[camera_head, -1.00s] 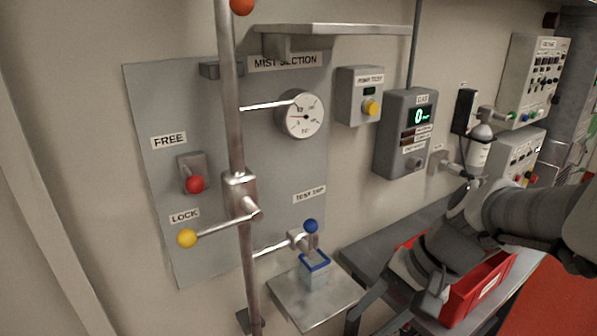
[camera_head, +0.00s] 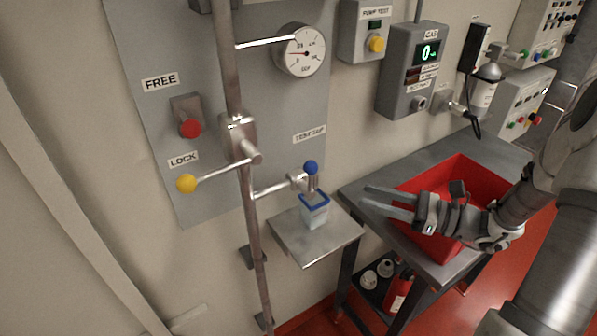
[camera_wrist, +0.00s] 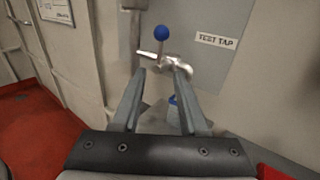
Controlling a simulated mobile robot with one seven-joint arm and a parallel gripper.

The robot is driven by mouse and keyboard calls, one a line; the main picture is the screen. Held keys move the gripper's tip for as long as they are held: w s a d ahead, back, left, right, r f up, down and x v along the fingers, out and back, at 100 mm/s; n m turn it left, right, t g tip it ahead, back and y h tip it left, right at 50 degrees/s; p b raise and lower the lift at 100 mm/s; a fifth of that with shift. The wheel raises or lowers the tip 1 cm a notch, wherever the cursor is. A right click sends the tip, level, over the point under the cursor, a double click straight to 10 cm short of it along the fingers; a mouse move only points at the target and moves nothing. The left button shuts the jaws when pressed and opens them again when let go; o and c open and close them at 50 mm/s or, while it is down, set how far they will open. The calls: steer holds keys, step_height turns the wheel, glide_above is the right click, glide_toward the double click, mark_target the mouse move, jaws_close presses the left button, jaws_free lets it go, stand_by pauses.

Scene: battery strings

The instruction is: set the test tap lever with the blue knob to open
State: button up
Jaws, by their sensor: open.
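The blue knob (camera_head: 311,167) tops a short upright lever on the test tap (camera_head: 297,181), a metal tap on a branch from the vertical pipe. A clear container with a blue rim (camera_head: 314,209) stands under the tap on a small metal shelf (camera_head: 287,244). My gripper (camera_head: 366,201) is open and empty, to the right of the container and pointing left toward the tap. In the wrist view the blue knob (camera_wrist: 161,32) stands above the tap (camera_wrist: 166,60), beyond and between my fingertips (camera_wrist: 160,72), with a gap. The container is partly hidden by my right finger there.
A vertical pipe (camera_head: 246,205) runs left of the tap, with a yellow-knobbed lever (camera_head: 187,183). A red knob (camera_head: 190,128) is on the panel. A red bin (camera_head: 455,172) sits on the grey bench (camera_head: 410,170) at right. A gas meter box (camera_head: 412,70) hangs above.

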steer(key=p+x, duration=0.1)
steer(key=x, duration=1.6)
steer(key=shift+a, duration=0.2)
jaws_close()
stand_by(0.7)
